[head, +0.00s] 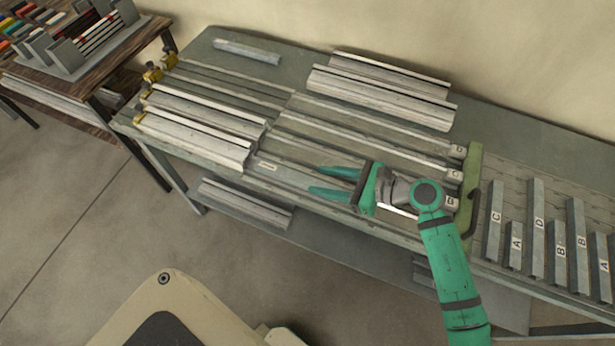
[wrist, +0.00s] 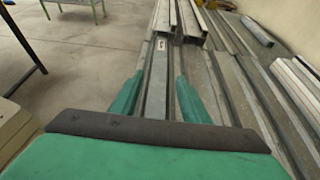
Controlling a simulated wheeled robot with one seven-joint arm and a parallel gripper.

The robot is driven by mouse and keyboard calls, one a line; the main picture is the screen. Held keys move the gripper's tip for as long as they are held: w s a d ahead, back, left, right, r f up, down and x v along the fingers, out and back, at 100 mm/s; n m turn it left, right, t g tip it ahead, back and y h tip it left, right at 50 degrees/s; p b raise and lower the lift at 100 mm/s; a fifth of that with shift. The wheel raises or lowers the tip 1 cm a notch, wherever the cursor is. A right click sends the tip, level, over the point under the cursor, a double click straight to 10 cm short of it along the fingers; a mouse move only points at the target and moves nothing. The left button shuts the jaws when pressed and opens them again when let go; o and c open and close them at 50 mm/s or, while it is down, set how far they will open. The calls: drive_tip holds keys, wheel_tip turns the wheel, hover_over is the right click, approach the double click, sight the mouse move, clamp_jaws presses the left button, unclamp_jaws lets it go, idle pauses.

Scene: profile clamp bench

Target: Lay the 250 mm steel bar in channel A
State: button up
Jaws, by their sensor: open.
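My gripper (head: 322,183) is open over the front channels of the bench, its teal fingers pointing left. In the wrist view the fingers (wrist: 160,80) stand on either side of a narrow grey bar (wrist: 157,64) with a pale tag. The bar is not gripped; I cannot tell how deep the fingertips sit beside it. The same tagged bar (head: 285,174) shows in the head view; its tag is too small to read. The end stop (head: 472,170) carries tags D, C and apparently B from back to front. Channel A's tag is not visible; my arm covers the front end.
Pale profiles (head: 195,130) lie at the bench's left, more (head: 382,98) at the back. A short grey bar (head: 246,52) lies at the back left. Several lettered grey bars (head: 536,230) are at the right. Brass clamps (head: 153,72) sit at the left edge.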

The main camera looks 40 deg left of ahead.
drive_tip(key=v, duration=0.5)
drive_tip(key=shift+d+r, duration=0.1)
drive_tip(key=shift+d, duration=0.1)
drive_tip(key=shift+a, duration=0.1)
